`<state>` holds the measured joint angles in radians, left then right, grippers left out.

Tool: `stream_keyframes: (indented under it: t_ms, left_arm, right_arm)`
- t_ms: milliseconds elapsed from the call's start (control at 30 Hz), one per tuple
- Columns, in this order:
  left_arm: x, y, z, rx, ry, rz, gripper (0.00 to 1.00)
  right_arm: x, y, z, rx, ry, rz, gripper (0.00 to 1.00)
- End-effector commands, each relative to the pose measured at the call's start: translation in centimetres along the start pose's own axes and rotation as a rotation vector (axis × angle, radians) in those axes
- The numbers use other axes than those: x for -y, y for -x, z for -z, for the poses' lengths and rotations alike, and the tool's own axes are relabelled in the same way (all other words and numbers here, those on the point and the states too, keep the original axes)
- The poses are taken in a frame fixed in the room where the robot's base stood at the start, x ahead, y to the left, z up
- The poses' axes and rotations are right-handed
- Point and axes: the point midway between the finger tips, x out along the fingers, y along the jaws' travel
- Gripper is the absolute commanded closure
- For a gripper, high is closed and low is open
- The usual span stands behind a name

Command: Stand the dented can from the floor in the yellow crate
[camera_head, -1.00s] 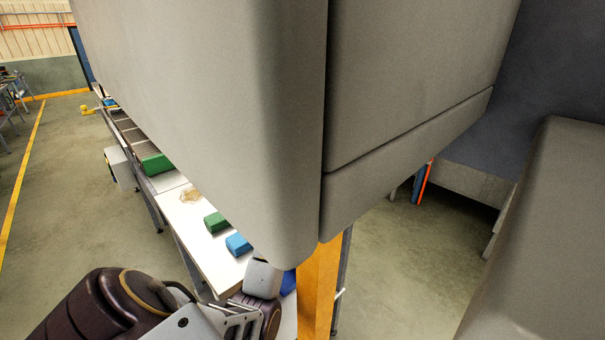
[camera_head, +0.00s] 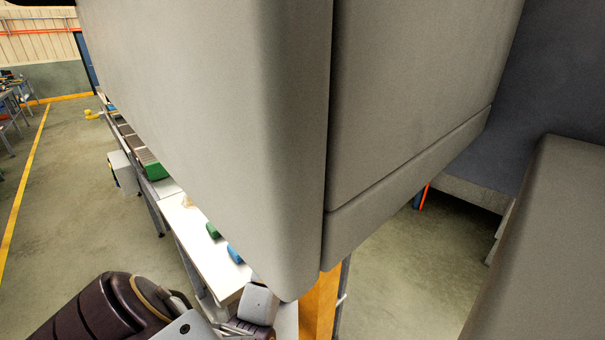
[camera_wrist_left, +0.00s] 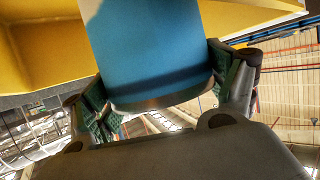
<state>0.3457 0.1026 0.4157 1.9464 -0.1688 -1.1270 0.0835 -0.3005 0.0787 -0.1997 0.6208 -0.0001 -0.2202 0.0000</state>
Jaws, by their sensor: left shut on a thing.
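In the left wrist view, a blue can (camera_wrist_left: 148,50) with a pale patch near the top edge of the picture fills the middle. My left gripper (camera_wrist_left: 165,90) is shut on it, with green-padded fingers on both sides. A dent cannot be made out. The yellow crate (camera_wrist_left: 45,50) shows behind the can, on both sides of it; whether they touch cannot be told. In the head view my left arm comes in at the bottom left, and its fingertips, the can and the crate cannot be made out there. My right gripper is not in view.
A large grey boxy body (camera_head: 230,130) blocks most of the head view. Beside it runs a white table (camera_head: 200,245) with a green block (camera_head: 212,231) and a blue block (camera_head: 234,253), joined to a roller conveyor (camera_head: 128,135). Open floor (camera_head: 75,220) lies left.

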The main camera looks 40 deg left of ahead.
Motion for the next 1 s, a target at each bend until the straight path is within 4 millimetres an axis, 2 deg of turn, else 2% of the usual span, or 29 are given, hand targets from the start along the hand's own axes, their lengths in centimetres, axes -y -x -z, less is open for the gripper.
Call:
stream_keyframes:
  t_ms: [233,767,800,833,1000]
  left_arm:
    - [0.0,-0.9,-2.2,0.001,0.0,0.0,0.6]
    - [0.0,-1.1,-2.7,-0.001,0.001,0.0,0.6]
    - [0.0,-1.1,-2.7,0.0,0.001,0.0,0.09]
    - [0.0,-1.1,-2.7,0.0,0.001,0.0,0.05]
    - [0.0,-1.1,-2.7,0.001,0.0,0.0,0.05]
  right_arm:
    - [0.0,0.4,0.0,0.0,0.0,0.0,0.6]
    - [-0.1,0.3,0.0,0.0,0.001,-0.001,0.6]
    - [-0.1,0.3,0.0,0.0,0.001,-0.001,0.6]
    - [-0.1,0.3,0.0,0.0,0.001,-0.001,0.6]
    - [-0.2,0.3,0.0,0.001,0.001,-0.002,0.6]
